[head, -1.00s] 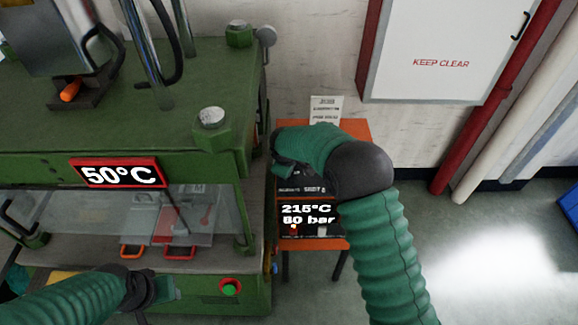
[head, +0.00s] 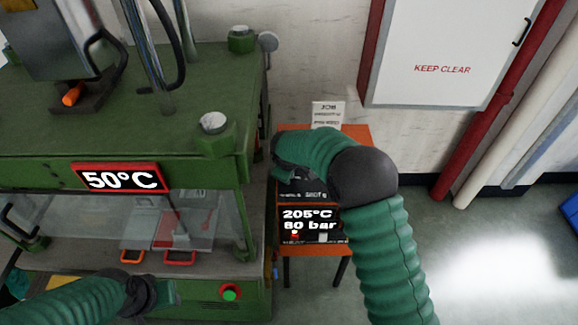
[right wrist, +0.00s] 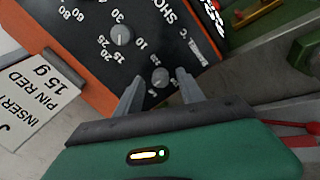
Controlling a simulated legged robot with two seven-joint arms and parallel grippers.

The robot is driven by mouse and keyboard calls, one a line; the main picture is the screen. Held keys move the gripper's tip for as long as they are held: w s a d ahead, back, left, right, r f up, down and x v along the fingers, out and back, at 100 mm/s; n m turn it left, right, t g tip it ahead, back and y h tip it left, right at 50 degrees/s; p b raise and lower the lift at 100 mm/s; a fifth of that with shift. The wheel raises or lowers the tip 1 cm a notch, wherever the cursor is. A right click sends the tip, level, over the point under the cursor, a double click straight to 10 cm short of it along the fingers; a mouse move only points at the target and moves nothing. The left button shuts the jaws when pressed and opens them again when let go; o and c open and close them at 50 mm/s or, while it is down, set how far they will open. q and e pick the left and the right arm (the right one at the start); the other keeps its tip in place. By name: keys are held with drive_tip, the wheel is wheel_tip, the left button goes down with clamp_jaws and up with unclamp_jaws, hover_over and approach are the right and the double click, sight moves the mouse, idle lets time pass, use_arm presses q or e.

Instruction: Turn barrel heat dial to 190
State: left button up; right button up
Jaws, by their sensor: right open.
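The orange and black control unit (head: 363,132) stands right of the green press. Its display (head: 308,220) reads 205°C, with what looks like 80 bar below. In the right wrist view a small grey dial (right wrist: 160,77) sits on the unit's black face, beside a partly readable label that looks like "BARREL". My right gripper (right wrist: 159,76) is open, one finger on each side of this dial; whether they touch it I cannot tell. In the head view my right arm hides the dial. My left gripper (head: 165,293) is low at the press front, its jaws unclear.
A larger numbered knob (right wrist: 121,35) is near the small dial.

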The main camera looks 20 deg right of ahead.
drive_tip(key=v, duration=1.5)
drive_tip(key=shift+s+r+b, duration=0.15)
drive_tip(key=shift+r+b, duration=0.15)
drive_tip(key=shift+b, duration=0.15)
drive_tip(key=shift+s+a, duration=0.1)
